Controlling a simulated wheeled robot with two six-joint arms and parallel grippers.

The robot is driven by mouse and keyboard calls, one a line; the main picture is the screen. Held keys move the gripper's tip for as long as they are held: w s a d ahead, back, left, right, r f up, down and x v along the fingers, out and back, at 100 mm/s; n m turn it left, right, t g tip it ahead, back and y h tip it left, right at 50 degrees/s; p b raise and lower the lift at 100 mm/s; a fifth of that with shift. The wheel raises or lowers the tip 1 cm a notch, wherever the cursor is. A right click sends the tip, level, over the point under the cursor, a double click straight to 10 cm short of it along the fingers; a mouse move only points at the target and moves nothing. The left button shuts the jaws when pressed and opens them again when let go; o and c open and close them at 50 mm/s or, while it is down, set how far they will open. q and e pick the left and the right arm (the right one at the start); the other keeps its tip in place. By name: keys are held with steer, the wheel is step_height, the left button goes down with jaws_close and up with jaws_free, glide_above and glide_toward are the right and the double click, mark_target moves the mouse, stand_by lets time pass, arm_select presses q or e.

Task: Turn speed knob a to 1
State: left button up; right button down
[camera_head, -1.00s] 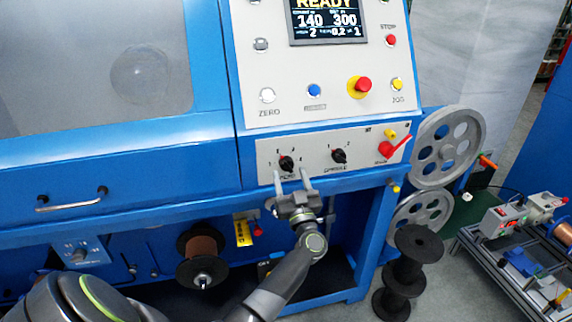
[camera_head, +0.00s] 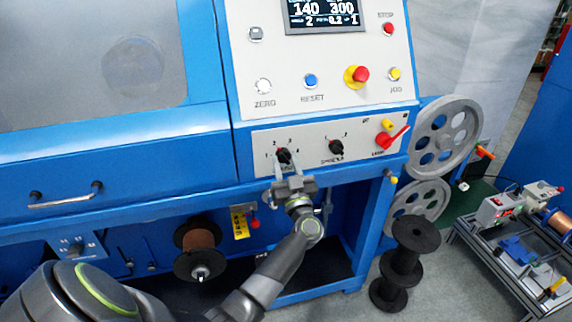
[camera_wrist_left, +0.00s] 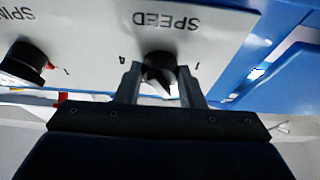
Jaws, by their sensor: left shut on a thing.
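The speed knob (camera_head: 284,156) is the black left-hand knob on the white lower strip of the blue machine's panel. Numbers 1 to 4 are arranged around it. In the left wrist view the knob (camera_wrist_left: 158,70) sits between the two fingers under an upside-down SPEED label. My left gripper (camera_head: 288,168) reaches up from below and is shut on the knob, a finger on each side. The fingers partly cover the label in the head view, and I cannot read the pointer's exact setting. My right gripper is in neither view.
Above are a red emergency button (camera_head: 361,75) and a display (camera_head: 323,13).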

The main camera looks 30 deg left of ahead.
arm_select(q)
steer(key=shift+n, duration=0.3)
steer(key=n+g, duration=0.1)
steer(key=n, duration=0.1)
steer(key=n+y, duration=0.1)
steer(key=n, duration=0.1)
steer(key=shift+w+d+g+p, duration=0.15)
steer(key=shift+g+p, duration=0.15)
steer(key=shift+g, duration=0.1)
steer(key=n+g, duration=0.2)
steer(key=n, duration=0.2)
steer(key=shift+w+r+y, duration=0.1)
steer(key=shift+y, duration=0.3)
steer(key=n+g, duration=0.1)
steer(key=n, duration=0.2)
steer(key=n+g, duration=0.1)
steer(key=n, duration=0.2)
steer(key=shift+w+d+r+n+g, duration=0.1)
steer(key=shift+d+r+n+g, duration=0.1)
steer(key=shift+n+g, duration=0.5)
steer(key=o, duration=1)
